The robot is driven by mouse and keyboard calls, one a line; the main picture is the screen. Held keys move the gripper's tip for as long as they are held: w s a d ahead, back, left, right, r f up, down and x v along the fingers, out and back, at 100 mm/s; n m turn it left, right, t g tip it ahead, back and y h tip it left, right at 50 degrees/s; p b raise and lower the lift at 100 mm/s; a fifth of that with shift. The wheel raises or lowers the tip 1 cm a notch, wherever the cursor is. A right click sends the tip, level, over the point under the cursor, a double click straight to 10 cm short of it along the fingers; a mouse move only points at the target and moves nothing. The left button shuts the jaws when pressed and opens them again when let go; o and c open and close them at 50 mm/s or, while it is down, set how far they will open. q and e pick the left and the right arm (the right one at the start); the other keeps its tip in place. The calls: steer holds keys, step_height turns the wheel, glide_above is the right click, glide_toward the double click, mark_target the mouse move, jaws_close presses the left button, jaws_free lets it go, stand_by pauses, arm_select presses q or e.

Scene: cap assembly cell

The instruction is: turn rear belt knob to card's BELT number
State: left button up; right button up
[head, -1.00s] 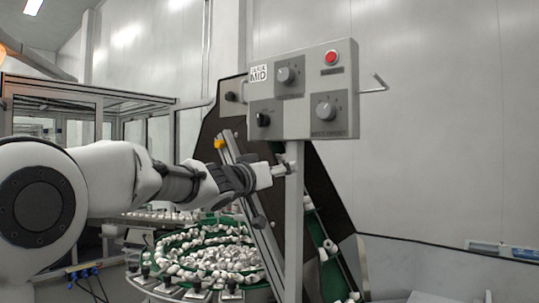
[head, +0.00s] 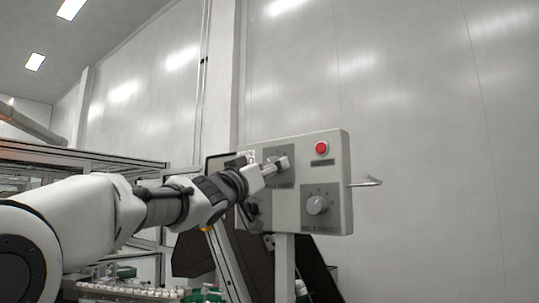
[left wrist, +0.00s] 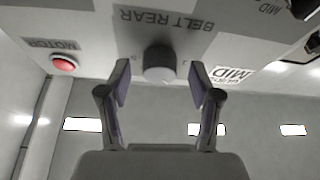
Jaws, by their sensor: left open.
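The rear belt knob (left wrist: 159,64) is a round grey knob on the control panel, beside the upside-down BELT REAR label (left wrist: 168,22) in the left wrist view. My left gripper (head: 281,163) is open in front of the panel and covers most of this knob in the head view. In the wrist view its two fingers stand apart on either side of the knob, with a gap on both sides. The right gripper is out of view.
The grey panel (head: 338,180) also carries a red button (head: 321,148) and a second grey knob (head: 317,205) at lower right. A black knob sits at lower left, partly behind my arm. A metal handle (head: 366,183) sticks out right. The wall behind is bare.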

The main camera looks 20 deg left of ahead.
arm_select(q)
steer(key=shift+w, duration=0.25)
steer(key=shift+s, duration=0.15)
steer(key=c, duration=0.3)
steer(key=shift+r, duration=0.1)
steer(key=c, duration=0.8)
steer(key=shift+c, duration=0.2)
